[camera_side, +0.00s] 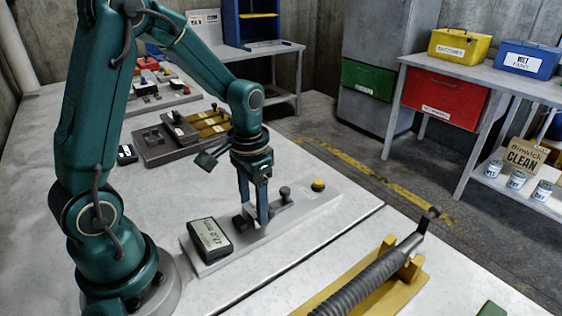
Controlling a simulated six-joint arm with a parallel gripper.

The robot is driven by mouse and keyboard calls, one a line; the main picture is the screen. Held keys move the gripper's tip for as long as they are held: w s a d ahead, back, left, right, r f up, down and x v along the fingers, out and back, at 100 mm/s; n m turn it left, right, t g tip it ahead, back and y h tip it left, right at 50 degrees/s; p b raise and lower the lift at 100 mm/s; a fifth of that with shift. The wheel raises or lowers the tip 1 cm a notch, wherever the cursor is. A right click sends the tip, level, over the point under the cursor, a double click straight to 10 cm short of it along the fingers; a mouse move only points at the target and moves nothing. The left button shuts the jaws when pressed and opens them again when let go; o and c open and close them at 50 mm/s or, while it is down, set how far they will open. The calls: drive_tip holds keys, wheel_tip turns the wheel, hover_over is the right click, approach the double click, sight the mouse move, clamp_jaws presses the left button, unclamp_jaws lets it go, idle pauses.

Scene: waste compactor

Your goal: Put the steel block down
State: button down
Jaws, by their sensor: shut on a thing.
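My gripper (254,216) points straight down over a pale grey plate (307,209) on the bench. Its two blue fingers are closed on a small dark grey block, which I take to be the steel block (240,222). The block is low, at about the level of the plate's fixtures. The fingers partly hide it, and I cannot tell whether it touches the plate or a fixture under it. A black box with a pale display (210,238) sits at the plate's near left end, just left of the block.
A dark knobbed fixture (285,198) and a yellow button (318,185) stand on the plate, right of my gripper. A ribbed grey cylinder (370,282) lies in a yellow cradle at the front right. A dark tray with yellow bars (205,124) lies behind.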

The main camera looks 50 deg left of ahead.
sight(254, 208)
drive_tip(key=shift+f, duration=0.15)
drive_tip(key=shift+c, duration=0.6)
unclamp_jaws()
wheel_tip(254, 208, up, 11)
drive_tip(key=s+d+r+t, duration=0.1)
drive_tip(key=s+d+t, duration=0.4)
drive_tip(key=s, duration=0.3)
drive_tip(key=shift+s+d+r+t, duration=0.25)
drive_tip(key=shift+d+r+t, duration=0.1)
drive_tip(key=shift+d, duration=0.2)
